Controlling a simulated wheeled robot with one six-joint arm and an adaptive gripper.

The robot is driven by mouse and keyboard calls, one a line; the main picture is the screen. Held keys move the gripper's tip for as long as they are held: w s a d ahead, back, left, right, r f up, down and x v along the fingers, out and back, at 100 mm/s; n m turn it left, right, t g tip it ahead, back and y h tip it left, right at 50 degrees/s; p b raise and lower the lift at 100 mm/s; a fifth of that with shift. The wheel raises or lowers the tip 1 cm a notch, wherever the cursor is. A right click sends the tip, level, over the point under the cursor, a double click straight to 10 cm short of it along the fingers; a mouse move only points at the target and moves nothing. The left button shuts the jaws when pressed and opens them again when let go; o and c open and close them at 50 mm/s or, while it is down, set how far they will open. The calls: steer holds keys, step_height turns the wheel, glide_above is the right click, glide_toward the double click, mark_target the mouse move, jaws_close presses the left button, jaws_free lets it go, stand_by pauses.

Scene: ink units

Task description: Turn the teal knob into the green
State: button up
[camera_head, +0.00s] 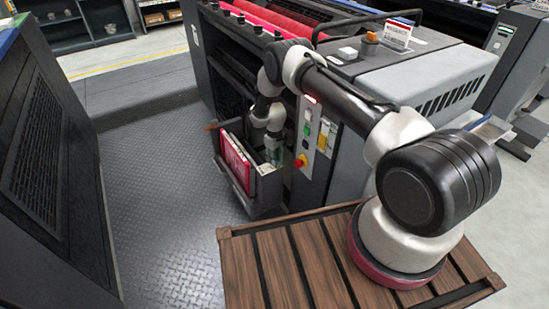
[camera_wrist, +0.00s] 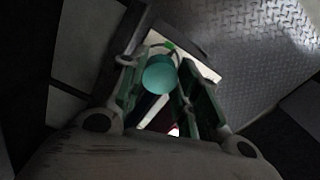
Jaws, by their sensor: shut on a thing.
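The teal knob (camera_wrist: 159,76) shows as a round cap in the middle of the wrist view. My gripper (camera_wrist: 158,70) has one finger on each side of it and is closed on it. A pale plate (camera_wrist: 196,70) lies behind the knob, and a small green mark (camera_wrist: 170,45) shows just beyond the knob's upper right edge. The knob's pointer, if any, cannot be made out. In the head view my gripper (camera_head: 274,150) reaches down into the open unit at the press side, and the knob is mostly hidden there.
A red panel (camera_head: 237,162) stands in the open unit, left of my gripper. A control panel with a red button (camera_head: 301,161) on yellow is close on the right. The grey tread-plate floor (camera_head: 160,200) is clear. A dark machine (camera_head: 45,150) stands at left.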

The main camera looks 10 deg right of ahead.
steer(key=shift+n, duration=0.3)
steer(key=o, duration=1.1)
steer(key=shift+c, duration=0.2)
step_height(320, 180, up, 12)
